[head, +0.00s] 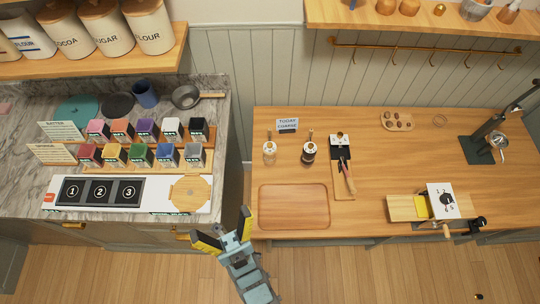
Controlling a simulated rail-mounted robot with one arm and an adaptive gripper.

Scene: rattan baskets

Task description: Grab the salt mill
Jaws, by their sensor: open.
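Two small mills with crank tops stand upright on the wooden table (380,215), behind a wooden tray. One is a pale mill (269,153), likely the salt mill. The other is a dark mill (309,153) just to its right. Labels on them are too small to read. My gripper (226,229) is open and empty, with yellow-marked fingers. It is in front of the counter and table, below and left of both mills in the picture and well apart from them. Both mills are in plain view.
The empty wooden tray (294,207) lies in front of the mills. A small sign reading "TODAY COARSE" (287,125) stands behind them. A board with a dark-handled tool (343,175) is to their right. A marble counter (35,190) with colored boxes (137,154) is at left.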

